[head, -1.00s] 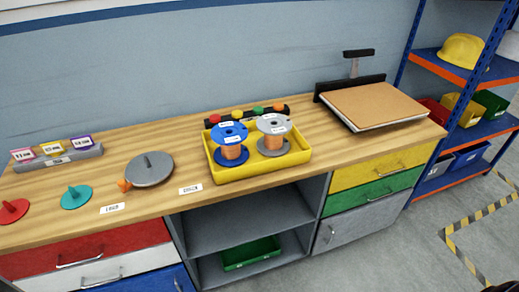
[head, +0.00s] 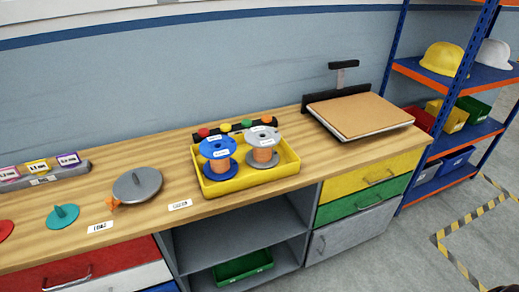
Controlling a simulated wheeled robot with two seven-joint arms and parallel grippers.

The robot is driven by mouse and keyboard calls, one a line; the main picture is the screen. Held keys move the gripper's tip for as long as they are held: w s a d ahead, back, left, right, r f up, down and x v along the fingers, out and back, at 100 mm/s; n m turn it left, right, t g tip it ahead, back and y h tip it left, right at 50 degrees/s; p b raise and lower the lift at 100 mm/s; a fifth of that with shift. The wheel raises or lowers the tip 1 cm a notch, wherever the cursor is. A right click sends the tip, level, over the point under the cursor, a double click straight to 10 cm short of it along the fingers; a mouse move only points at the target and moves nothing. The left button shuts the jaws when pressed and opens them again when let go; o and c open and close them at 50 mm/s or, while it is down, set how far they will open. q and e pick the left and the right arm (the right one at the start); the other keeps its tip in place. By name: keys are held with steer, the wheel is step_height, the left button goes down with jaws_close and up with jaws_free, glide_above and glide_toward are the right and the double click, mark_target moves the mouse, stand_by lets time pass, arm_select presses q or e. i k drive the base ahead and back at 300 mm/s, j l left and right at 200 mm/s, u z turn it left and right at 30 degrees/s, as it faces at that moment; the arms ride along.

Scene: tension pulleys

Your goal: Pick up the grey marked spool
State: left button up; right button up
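The grey marked spool (head: 263,137) stands upright in the right half of a yellow tray (head: 249,183) on the wooden workbench. It has a grey top flange with a small white label and copper-coloured winding below. A blue spool (head: 218,146), also labelled and copper-wound, stands upright beside it on the left in the same tray. The lower flange of the grey spool is partly hidden by its winding. Neither of my grippers shows in the head view.
Behind the tray is a dark rack with several coloured knobs (head: 225,128). A grey disc with a post (head: 137,186) and a teal disc (head: 63,216) lie to the left. A brown board (head: 360,115) lies at the right. Bare bench lies between tray and board.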

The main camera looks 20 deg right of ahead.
mark_target(262, 147)
steer(key=u, duration=0.5)
steer(key=l+u, duration=0.35)
steer(key=k+l+u, duration=0.1)
steer(key=l+u, duration=0.2)
steer(key=l, duration=0.3)
steer(key=k+l+u, duration=0.15)
steer(key=l+u, duration=0.2)
steer(key=l, duration=0.1)
